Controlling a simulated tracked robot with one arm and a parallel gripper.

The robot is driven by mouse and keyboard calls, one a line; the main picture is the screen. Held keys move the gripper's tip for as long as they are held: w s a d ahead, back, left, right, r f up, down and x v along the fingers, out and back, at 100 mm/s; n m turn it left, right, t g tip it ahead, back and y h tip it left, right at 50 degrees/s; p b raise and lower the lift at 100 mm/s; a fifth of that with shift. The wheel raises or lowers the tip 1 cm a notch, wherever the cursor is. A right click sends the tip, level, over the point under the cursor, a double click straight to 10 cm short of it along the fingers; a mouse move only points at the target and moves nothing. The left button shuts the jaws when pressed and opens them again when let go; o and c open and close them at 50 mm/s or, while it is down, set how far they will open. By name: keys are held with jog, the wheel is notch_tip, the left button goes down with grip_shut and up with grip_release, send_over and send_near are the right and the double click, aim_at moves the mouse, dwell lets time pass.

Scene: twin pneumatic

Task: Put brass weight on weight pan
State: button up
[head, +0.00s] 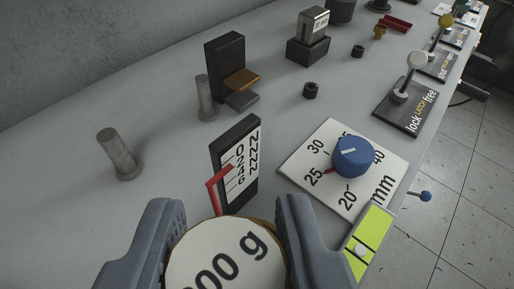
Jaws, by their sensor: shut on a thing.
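The brass weight (226,264) is at the bottom centre of the head view. Its round pale top carries a black label that ends in "00 g", and a thin brass rim shows at its edge. My gripper (232,222) is shut on it, with one grey finger on each side. The weight hides what lies beneath it, so I cannot tell whether it touches anything. I cannot make out the weight pan for certain. Just beyond the weight stands a black upright scale (236,165) marked in N, with a red pointer (218,187) at its left.
A white dial plate (318,178) with a blue knob (352,156) lies right of the scale. A yellow-green level (370,238) is near the bench edge. Grey posts (120,156) and a black bracket with a brass plate (240,79) stand behind. Latch levers (408,85) line the right edge.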

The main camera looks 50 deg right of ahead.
aim_at(239, 257)
jog(key=shift+w+d+f, duration=0.1)
jog(key=shift+w+d, duration=0.4)
jog(key=shift+d, duration=0.2)
jog(key=shift+f, duration=0.15)
notch_tip(239, 257, down, 3)
jog(key=shift+f+b, duration=0.15)
jog(key=shift+b, duration=0.35)
jog(key=o, duration=1.1)
jog(key=shift+a, duration=0.1)
jog(key=p+v, duration=0.1)
jog(key=v, duration=1.1)
